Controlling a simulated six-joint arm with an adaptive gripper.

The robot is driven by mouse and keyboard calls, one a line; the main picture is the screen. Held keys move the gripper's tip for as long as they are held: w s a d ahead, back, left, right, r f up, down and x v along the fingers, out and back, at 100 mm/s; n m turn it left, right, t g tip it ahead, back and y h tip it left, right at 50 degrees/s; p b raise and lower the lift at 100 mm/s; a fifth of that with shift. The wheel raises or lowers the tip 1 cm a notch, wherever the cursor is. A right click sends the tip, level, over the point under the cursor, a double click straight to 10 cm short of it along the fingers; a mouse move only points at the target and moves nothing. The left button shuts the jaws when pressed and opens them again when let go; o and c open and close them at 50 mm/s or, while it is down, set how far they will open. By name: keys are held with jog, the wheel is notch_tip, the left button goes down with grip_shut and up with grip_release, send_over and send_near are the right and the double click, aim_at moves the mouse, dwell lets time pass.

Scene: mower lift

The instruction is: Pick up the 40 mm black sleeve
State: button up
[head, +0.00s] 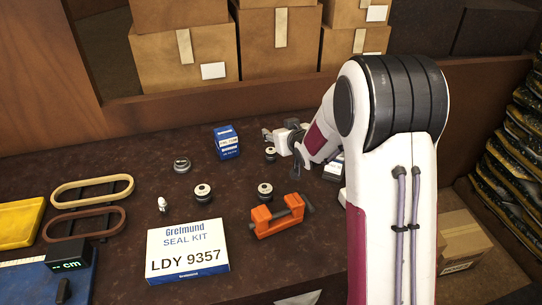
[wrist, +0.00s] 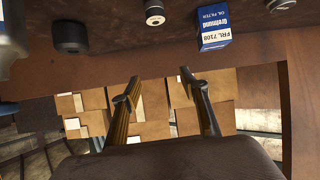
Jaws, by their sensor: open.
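I cannot read which is 40 mm. In the wrist view a plain black sleeve-like cylinder (wrist: 70,36) stands at the upper left, and a black piece with a pale end (wrist: 154,12) shows at the top. My gripper (wrist: 160,75) is open and empty, its two fingers well apart. In the head view my gripper (head: 269,136) is above the table's far side.
A blue oil filter box (wrist: 215,29) stands near; it also shows in the head view (head: 227,141). A seal kit box (head: 187,250), orange clamp (head: 277,216), metal ring (head: 182,164) and belts (head: 91,188) lie around. Cardboard boxes (head: 280,42) stand behind the table.

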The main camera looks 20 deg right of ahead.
jog(key=y, duration=0.1)
send_over(273, 154)
jog(key=s, duration=0.1)
jog(key=shift+t, duration=0.4)
notch_tip(273, 154, down, 5)
jog(key=shift+s+d+r, duration=0.1)
jog(key=shift+f, duration=1.75)
jog(key=shift+f, duration=0.1)
jog(key=shift+f, duration=0.85)
jog(key=shift+w+f, duration=0.2)
jog(key=shift+f, duration=0.3)
jog(key=shift+w+f, duration=0.15)
jog(key=shift+f, duration=0.35)
jog(key=shift+x, duration=1.05)
jog(key=shift+r, duration=0.1)
grip_shut()
